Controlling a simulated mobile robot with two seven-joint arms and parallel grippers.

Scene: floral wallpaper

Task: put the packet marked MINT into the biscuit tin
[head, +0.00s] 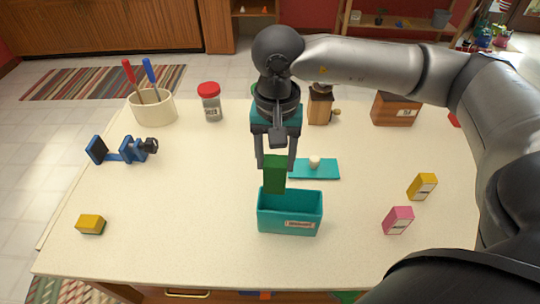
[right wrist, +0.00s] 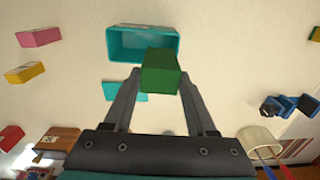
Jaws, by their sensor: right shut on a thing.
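My right gripper (head: 275,158) is shut on a green packet (head: 274,176), upright, just above the back edge of the open teal tin (head: 290,222). No lettering on the green packet can be read. The tin has a small label on its front, too small to read. In the right wrist view the green packet (right wrist: 161,72) sits between the fingertips, overlapping the tin's rim (right wrist: 142,27). The tin's lid (head: 325,174), teal with a pale knob, lies flat behind the tin. My left gripper is not in view.
A pink packet (head: 398,220) and a yellow packet (head: 422,187) stand to the right. A yellow block (head: 90,224) lies at left. A blue clamp-like tool (head: 122,150), utensil crock (head: 153,107), red-lidded jar (head: 210,102), grinder (head: 320,106) and wooden box (head: 396,109) stand farther back.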

